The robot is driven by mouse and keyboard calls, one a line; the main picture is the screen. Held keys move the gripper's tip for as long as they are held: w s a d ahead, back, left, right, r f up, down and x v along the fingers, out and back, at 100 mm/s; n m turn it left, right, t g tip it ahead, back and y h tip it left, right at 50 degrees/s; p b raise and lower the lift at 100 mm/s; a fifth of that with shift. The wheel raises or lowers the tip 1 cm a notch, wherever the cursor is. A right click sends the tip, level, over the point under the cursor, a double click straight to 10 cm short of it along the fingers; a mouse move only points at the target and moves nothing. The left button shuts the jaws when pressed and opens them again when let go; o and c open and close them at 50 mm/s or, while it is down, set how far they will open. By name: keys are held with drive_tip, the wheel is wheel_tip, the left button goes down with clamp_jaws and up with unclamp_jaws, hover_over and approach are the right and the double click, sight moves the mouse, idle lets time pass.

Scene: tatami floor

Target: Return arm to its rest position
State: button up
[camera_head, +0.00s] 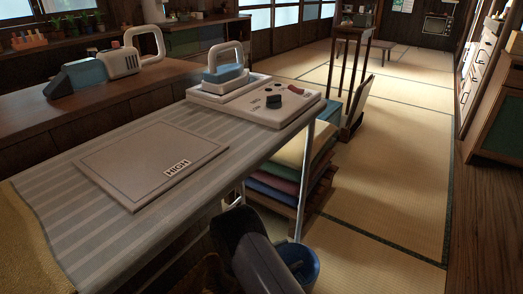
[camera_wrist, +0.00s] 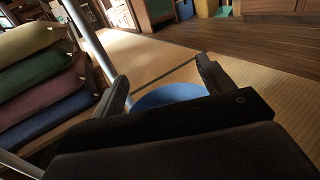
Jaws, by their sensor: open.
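My gripper (camera_wrist: 160,88) is open and empty in the wrist view, its two dark fingers spread apart. A blue round thing (camera_wrist: 168,96) lies beyond and below the fingers, partly hidden by my gripper. In the head view my dark arm hangs low at the bottom centre, beside the ironing table's edge. A blue bucket (camera_head: 303,262) stands just right of the arm there. My fingers are not clearly visible in the head view.
The striped ironing table (camera_head: 60,185) holds a flat board labelled HIGH (camera_head: 150,160) and an iron (camera_head: 226,68) on its base. Stacked cushions (camera_head: 300,160) sit under its right end; a metal leg (camera_head: 303,180) stands close to my arm. Tatami (camera_head: 385,190) at right is open.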

drive_tip(key=w+d+r, duration=0.2)
drive_tip(key=d+r, duration=0.2)
drive_tip(key=d, duration=0.1)
drive_tip(key=shift+w+r+p, duration=0.15)
drive_tip(key=shift+r+p, duration=0.25)
drive_tip(key=shift+f, duration=0.1)
